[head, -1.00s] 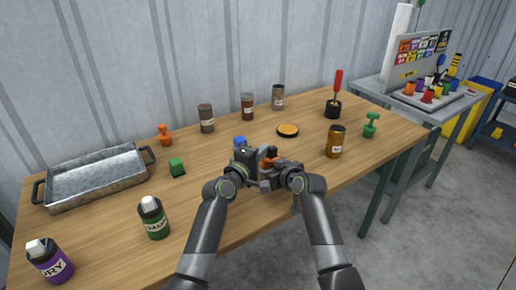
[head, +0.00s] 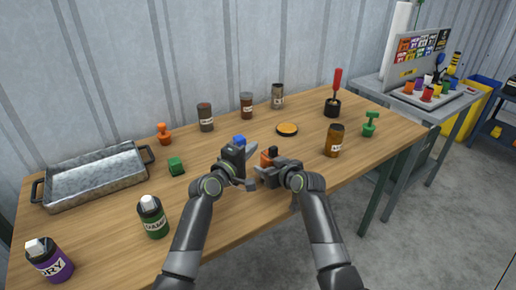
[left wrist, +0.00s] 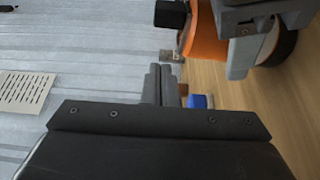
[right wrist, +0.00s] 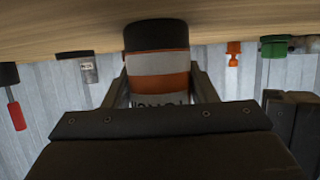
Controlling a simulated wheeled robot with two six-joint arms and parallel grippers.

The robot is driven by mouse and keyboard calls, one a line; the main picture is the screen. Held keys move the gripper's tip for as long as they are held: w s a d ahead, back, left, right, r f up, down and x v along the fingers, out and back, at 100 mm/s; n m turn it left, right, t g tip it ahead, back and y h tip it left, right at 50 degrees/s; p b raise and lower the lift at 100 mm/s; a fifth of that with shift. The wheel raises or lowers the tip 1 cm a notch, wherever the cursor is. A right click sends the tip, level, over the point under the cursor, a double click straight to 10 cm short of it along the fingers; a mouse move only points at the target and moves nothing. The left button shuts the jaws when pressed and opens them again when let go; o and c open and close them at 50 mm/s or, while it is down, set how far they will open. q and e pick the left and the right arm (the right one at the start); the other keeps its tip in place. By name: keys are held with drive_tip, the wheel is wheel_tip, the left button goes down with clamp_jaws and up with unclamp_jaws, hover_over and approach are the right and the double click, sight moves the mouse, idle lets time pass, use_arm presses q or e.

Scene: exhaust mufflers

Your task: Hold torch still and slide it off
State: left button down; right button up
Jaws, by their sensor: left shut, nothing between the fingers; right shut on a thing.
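The torch (head: 267,158) is orange and grey with black parts. In the right wrist view the torch (right wrist: 160,63) stands between the fingers of my right gripper (right wrist: 155,88), with part of its lettering showing upside down. My right gripper (head: 268,165) is shut on it above the table's front part. My left gripper (head: 252,158) is shut and empty, just left of the torch and apart from it. In the left wrist view its closed fingers (left wrist: 160,84) are empty, and the torch (left wrist: 203,42) is at upper right with a black piece (left wrist: 171,14) sticking out.
On the wooden table (head: 110,225), a blue object (head: 239,140) sits behind my left gripper. A green block (head: 176,166), an orange-topped disc (head: 287,129) and an amber jar (head: 335,141) stand around. A metal tray (head: 95,178) is at left.

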use_arm(q)
drive_tip(key=v, duration=0.7)
drive_tip(key=shift+s, duration=0.3)
use_arm(e)
drive_tip(key=shift+s, duration=0.1)
use_arm(q)
drive_tip(key=shift+a+r, duration=0.1)
drive_tip(key=shift+a, duration=0.05)
use_arm(e)
drive_tip(key=o, duration=1.1)
drive_tip(key=shift+d, duration=0.1)
